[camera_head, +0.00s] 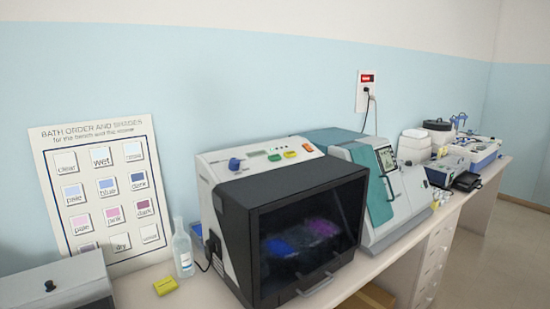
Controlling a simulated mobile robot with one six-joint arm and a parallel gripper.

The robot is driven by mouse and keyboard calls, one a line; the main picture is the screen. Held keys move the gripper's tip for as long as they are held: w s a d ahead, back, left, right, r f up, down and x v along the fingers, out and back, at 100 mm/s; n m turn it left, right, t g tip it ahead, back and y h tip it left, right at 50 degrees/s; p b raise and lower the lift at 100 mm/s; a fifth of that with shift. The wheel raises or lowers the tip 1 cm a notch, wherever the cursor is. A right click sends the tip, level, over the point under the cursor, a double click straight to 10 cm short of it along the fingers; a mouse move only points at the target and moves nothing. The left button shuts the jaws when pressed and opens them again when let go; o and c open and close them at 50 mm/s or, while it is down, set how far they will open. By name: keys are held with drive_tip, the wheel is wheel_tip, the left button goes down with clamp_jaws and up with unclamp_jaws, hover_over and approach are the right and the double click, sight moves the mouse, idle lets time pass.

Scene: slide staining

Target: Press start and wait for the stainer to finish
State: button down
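The stainer (290,215) is a white and dark box near the middle of the bench. Its dark see-through front door (316,240) is closed, with a bar handle low on it. Blurred blue, purple and pink shapes show behind the door. On its top panel are a blue knob (235,164), a small greenish display (256,153), a green button (274,157), a yellow-orange button (290,154) and an orange-red one (307,147). I cannot read the display or the button labels. My gripper is not in view.
A chart of bath order and shades (108,195) leans on the wall at left. A clear bottle (182,249) and a yellow block (165,286) stand left of the stainer. A teal-and-white machine (375,185) stands close on its right. A grey box (55,285) fills the front left.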

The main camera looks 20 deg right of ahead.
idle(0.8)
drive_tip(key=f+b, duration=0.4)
drive_tip(key=b, duration=0.1)
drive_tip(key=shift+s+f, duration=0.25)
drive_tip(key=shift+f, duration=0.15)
idle(0.4)
